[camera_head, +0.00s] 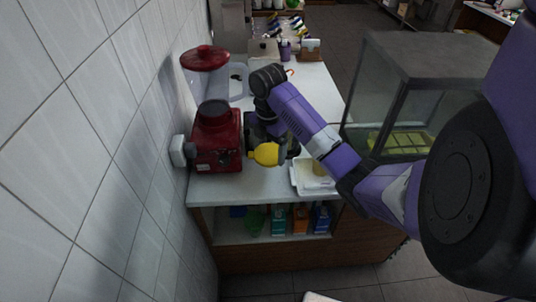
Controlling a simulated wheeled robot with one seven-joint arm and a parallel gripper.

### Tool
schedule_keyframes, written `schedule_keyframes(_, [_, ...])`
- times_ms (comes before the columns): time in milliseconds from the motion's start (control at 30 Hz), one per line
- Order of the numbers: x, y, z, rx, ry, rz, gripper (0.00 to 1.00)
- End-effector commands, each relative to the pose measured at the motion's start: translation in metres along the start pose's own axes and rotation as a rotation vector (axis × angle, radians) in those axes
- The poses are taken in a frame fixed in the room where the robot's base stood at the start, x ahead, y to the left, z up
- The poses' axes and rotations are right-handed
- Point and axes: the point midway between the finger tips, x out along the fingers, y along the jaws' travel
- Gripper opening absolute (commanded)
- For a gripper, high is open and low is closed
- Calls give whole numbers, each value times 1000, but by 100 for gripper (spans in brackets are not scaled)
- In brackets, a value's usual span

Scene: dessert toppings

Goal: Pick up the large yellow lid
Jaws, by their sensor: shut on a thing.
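The large yellow lid (265,154) is held above the white counter, just right of the red appliance base. My gripper (280,146) is at the end of my purple arm and is shut on the lid. The fingers are dark and small here, and the wrist partly hides them. The lid looks tilted, with its rounded yellow side toward the camera.
A white tray (300,187) lies at the counter's front right. A glass display case (420,95) stands to the right.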

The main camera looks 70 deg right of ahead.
Motion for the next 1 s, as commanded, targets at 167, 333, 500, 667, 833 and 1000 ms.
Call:
schedule_keyframes(167, [-24,-1,4,-1,-9,-1,53])
schedule_keyframes(333, [-49,0,2,-2,-7,0,53])
schedule_keyframes(500, [-68,0,1,-1,-4,0,53])
schedule_keyframes(667, [-76,-4,7,13,-2,-1,53])
schedule_keyframes(833, [-77,-27,44,103,-1,-2,53])
schedule_keyframes(1000, [-74,-72,103,87,0,-2,53])
